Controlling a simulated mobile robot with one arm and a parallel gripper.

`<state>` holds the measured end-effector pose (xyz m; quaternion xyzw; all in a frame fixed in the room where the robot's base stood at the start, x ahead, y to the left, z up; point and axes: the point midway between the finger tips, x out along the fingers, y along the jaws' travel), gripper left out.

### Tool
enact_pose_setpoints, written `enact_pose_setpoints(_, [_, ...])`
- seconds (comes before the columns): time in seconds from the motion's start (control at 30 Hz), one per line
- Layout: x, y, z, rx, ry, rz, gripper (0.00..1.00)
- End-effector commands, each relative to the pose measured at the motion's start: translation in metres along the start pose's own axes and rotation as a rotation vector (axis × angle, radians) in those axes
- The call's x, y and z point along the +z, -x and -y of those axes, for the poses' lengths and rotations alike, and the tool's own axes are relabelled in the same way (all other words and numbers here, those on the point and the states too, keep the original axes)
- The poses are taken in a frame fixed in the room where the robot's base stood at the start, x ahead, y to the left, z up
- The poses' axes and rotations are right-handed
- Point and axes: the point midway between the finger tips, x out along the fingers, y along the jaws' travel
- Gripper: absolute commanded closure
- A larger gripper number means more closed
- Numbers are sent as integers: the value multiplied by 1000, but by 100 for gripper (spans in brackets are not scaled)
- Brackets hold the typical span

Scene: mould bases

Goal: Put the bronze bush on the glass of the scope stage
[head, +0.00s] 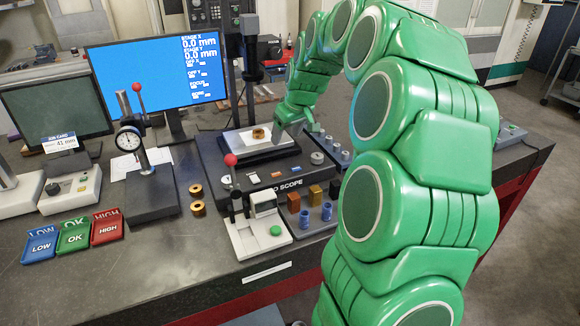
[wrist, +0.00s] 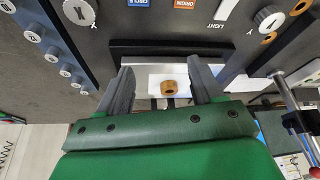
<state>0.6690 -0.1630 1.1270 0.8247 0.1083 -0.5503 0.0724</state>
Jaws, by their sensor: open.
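A bronze bush (head: 259,133) sits on the pale glass plate (head: 246,143) of the scope stage. It also shows in the wrist view (wrist: 174,87), between my two fingers in the picture. My gripper (head: 297,130) is beside the stage, just right of the bush in the head view. In the wrist view my gripper (wrist: 160,72) is open, with a grey finger on each side of the bush and a gap to each. Nothing is held. I cannot tell the height of the fingertips over the glass.
Two similar bronze-coloured rings (head: 197,199) stand on the bench left of the scope base. Blue, green and red trays (head: 73,237) lie at the front left. A dial gauge stand (head: 140,165) and a red-knobbed lever (head: 231,175) stand nearby. A monitor (head: 150,75) is behind.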

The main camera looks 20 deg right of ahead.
Motion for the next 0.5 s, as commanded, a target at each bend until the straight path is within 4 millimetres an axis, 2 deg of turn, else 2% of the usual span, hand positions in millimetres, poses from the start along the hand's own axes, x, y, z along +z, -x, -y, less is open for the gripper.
enact_pose_setpoints(0.13, [1,0,2,-1,0,2,34])
enact_pose_setpoints(0.23, [5,4,13,-9,2,12,34])
enact_pose_setpoints(0.37, [21,16,45,-29,1,45,34])
enact_pose_setpoints(0.5, [48,32,88,-50,-9,95,34])
